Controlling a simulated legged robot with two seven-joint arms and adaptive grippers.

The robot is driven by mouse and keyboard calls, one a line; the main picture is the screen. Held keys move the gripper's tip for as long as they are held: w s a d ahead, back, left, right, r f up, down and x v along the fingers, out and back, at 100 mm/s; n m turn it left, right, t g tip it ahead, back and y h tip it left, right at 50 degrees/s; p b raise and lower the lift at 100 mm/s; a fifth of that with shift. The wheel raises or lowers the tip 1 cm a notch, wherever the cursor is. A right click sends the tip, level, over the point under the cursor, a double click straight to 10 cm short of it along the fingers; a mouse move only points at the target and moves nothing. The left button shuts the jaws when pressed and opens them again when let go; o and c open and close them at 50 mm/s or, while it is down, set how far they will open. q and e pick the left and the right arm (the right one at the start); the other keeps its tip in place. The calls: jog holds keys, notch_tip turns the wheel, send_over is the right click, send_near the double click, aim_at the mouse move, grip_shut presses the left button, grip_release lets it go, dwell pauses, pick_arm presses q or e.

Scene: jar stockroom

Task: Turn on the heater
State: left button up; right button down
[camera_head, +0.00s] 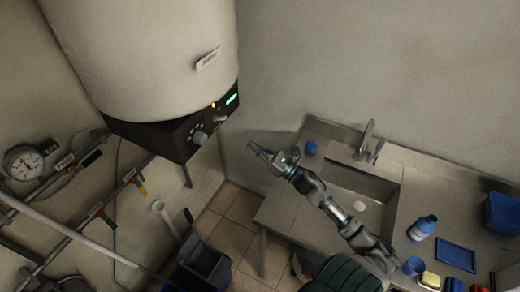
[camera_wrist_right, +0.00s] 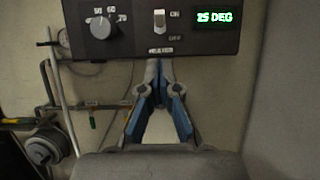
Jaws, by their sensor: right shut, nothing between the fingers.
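The heater (camera_head: 150,55) is a large pale tank at the upper left in the head view. Its dark control box (camera_head: 160,136) has a knob (camera_head: 200,137), a switch (camera_head: 221,118), an orange light and a green display (camera_head: 232,99). In the wrist view the knob (camera_wrist_right: 100,27) is left of the white switch (camera_wrist_right: 159,20), and the display (camera_wrist_right: 218,17) reads 25 DEG. ON is marked above OFF; I cannot tell which way the switch is set. My right gripper (camera_head: 252,145) is shut and empty; its fingertips (camera_wrist_right: 159,64) appear just below the switch panel. My left gripper is not in view.
A sink (camera_head: 345,205) with a tap (camera_head: 368,142) is set in the counter at right. Pipes and a gauge (camera_head: 24,162) line the left wall.

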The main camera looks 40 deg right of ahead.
jog(key=shift+v, duration=1.15)
jog(key=shift+w, duration=0.1)
jog(key=shift+f, duration=0.1)
